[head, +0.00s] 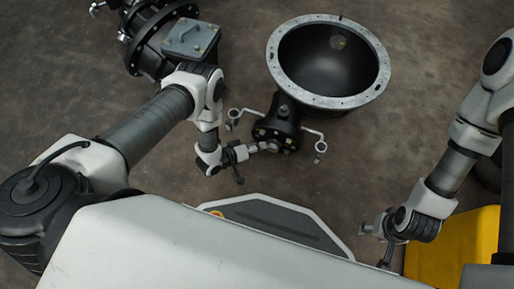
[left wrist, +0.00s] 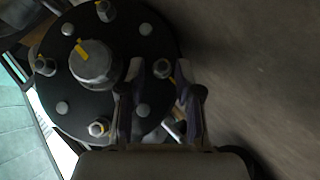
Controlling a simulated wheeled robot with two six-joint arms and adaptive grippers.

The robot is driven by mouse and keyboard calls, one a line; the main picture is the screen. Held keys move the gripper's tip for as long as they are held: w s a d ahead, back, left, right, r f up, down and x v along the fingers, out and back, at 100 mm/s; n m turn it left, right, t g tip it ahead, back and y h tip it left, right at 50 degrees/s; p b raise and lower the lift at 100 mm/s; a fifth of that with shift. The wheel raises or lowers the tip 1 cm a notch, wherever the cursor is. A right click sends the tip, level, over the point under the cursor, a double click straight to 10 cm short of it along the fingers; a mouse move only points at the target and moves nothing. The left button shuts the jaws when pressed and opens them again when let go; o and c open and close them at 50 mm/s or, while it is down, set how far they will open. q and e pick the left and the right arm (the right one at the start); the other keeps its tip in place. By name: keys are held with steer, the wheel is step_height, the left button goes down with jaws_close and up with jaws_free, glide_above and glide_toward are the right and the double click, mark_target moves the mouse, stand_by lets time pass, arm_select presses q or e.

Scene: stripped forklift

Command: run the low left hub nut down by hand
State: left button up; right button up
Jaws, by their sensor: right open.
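The black hub (head: 277,130) stands below the large bowl-shaped housing in the head view. Its round flange (left wrist: 138,40) fills the upper left of the left wrist view. It carries a big centre nut (left wrist: 95,62) and, around it, several studs and smaller nuts with yellow marks. My left gripper (head: 250,148) is at the hub's face; in the left wrist view its two fingers (left wrist: 160,78) stand apart. One small nut (left wrist: 162,68) shows between the fingertips, with a gap visible beside it. Which nut is the low left one I cannot tell. My right gripper (head: 370,229) is open, away from the hub.
The housing (head: 330,60) has a wide pale rim. Bent silver arms stick out on both sides of the hub. A black axle part (head: 160,40) lies at the upper left. A yellow body (head: 440,250) is below my right arm. Bare floor lies right of the hub.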

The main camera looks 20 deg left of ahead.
arm_select(q)
steer(key=shift+r, duration=0.15)
jaws_close()
steer(key=m+y+p, duration=0.1)
steer(key=p, duration=0.1)
steer(key=r+y+p, duration=0.1)
steer(key=shift+d+m+g+y+p, duration=0.3)
steer(key=shift+m+y+p, duration=0.05)
steer(key=shift+m+y, duration=0.05)
steer(key=shift+a+f+m+y, duration=0.15)
steer(key=shift+f+m+y, duration=0.3)
steer(key=shift+y, duration=0.35)
jaws_free()
steer(key=shift+a+f, duration=0.1)
steer(key=shift+a, duration=0.05)
